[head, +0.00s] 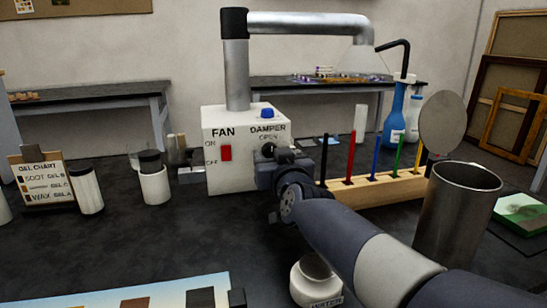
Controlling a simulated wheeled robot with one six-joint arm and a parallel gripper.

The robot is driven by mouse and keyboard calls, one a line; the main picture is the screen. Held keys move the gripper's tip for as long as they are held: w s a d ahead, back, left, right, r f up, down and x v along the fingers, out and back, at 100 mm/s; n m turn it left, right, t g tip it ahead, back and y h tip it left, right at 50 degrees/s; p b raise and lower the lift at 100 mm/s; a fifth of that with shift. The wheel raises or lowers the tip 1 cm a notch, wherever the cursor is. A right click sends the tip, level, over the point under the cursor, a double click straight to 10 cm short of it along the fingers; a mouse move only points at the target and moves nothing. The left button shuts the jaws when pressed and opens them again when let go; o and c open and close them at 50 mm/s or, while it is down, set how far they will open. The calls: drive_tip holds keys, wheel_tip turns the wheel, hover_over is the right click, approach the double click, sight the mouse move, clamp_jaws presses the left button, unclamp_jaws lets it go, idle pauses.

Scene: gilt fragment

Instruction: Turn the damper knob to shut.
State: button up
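The white fan box (225,170) stands on the dark table and carries the labels FAN and DAMPER. A dark round part, apparently the damper knob (267,149), shows under the word OPEN. Its lower part and any mark below it are hidden behind my gripper (272,160), so I cannot read which way it points. My gripper is at the right side of the box front, right at the knob. I cannot tell whether its fingers touch or grip the knob. A red fan switch (226,153) sits left, between ON and OFF.
A wooden rack (375,190) with coloured sticks stands close right of my gripper. A metal beaker (455,215) and a white water jar (316,283) flank my arm. White jars (155,185) and a gel chart (42,176) stand left. The table's left middle is clear.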

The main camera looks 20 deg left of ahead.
drive_tip(key=c, duration=0.9)
drive_tip(key=m+b, duration=0.1)
drive_tip(key=m, duration=0.3)
drive_tip(key=shift+f, duration=0.1)
drive_tip(key=m+b, duration=0.1)
drive_tip(key=m, duration=0.3)
drive_tip(key=shift+a+m, duration=0.1)
drive_tip(key=shift+m, duration=0.2)
drive_tip(key=m, duration=0.4)
drive_tip(key=shift+m+b, duration=0.3)
drive_tip(key=shift+b, duration=0.1)
drive_tip(key=m, duration=0.4)
drive_tip(key=shift+m+b, duration=0.3)
